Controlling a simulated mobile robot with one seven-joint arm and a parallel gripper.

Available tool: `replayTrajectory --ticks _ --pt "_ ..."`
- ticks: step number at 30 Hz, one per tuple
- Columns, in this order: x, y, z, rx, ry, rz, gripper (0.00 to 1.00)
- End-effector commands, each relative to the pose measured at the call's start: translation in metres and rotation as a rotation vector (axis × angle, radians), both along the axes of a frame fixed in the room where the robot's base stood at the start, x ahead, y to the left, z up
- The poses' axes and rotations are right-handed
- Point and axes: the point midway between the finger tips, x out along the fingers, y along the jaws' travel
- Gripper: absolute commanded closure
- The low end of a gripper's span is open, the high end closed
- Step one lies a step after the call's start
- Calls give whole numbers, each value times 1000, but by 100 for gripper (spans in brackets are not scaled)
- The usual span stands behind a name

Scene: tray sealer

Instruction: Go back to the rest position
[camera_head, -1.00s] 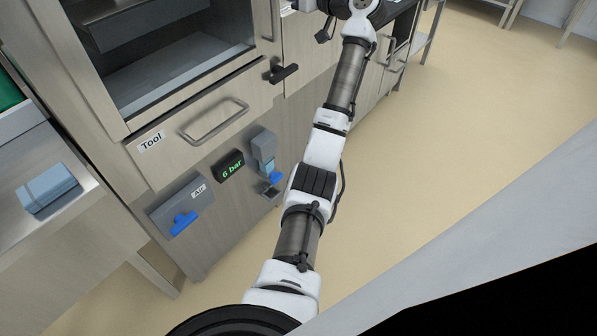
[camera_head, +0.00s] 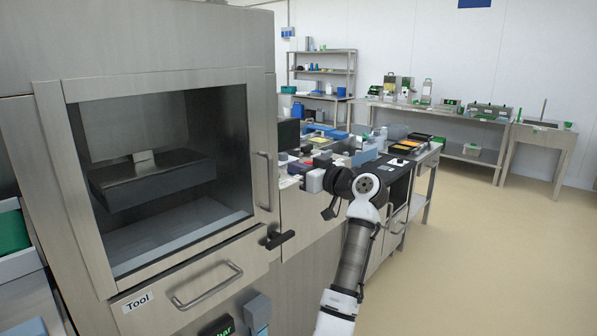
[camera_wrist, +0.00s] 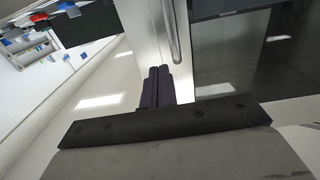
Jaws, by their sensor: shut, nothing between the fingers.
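My gripper (camera_wrist: 158,72) shows in the wrist view with its two dark fingers together and nothing between them. The fingers point toward a pale steel panel with a vertical bar handle (camera_wrist: 173,35). In the head view my arm rises from the bottom edge to a dark wrist joint near the middle of the picture. The fingertips cannot be made out clearly there. The tray sealer (camera_head: 160,255) stands at the left, with a dark window opening and a black block inside.
The sealer's door handle (camera_head: 265,180), black latch (camera_head: 279,239) and tool drawer handle (camera_head: 207,286) stick out beside my arm. A cluttered workbench (camera_head: 401,208) runs behind the arm. A shelf rack (camera_head: 323,71) and long table (camera_head: 440,112) line the back wall. Open floor (camera_head: 490,260) lies at right.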

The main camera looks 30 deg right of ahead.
Motion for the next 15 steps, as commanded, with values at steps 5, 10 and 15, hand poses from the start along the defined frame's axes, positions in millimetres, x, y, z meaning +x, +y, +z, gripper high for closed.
replayTrajectory --ticks 5,10,15 --pt "-42 -28 -3 0 -3 -8 100" --pt "-68 -45 -3 0 -1 -7 100" --pt "-81 -52 -2 0 -1 -5 100"
